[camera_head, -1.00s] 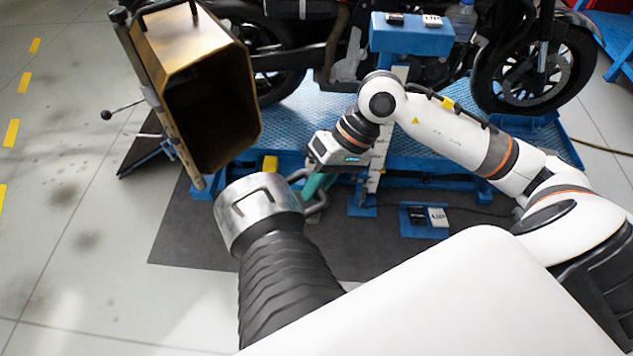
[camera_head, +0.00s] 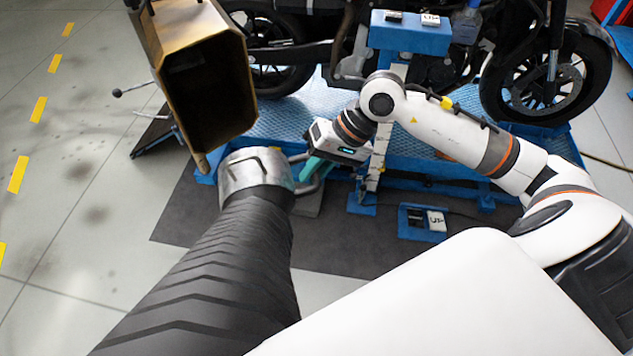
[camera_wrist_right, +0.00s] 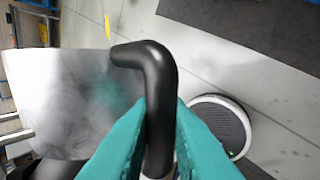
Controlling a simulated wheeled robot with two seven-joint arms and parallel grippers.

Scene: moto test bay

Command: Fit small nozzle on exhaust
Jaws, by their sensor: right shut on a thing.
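The small nozzle (camera_head: 250,170) is a silver metal collar on the end of a ribbed black hose (camera_head: 225,265), left of centre in the head view. My right gripper (camera_head: 312,168) has teal fingers shut on the nozzle's bar handle. In the right wrist view, the fingers (camera_wrist_right: 160,130) clasp the black bent handle (camera_wrist_right: 155,70), and the grey nozzle wall (camera_wrist_right: 75,95) lies to the left. The motorcycle (camera_head: 350,55) stands behind. I cannot make out its exhaust outlet clearly; the brass-coloured box duct hides part of that side. My left gripper is not in view.
The brass box duct (camera_head: 205,50) with a dark opening hangs just above the nozzle in the picture. A blue lift platform (camera_head: 285,125) carries the motorcycle. A blue control box (camera_head: 410,35) stands at its front. Grey floor (camera_head: 60,190) is clear at left.

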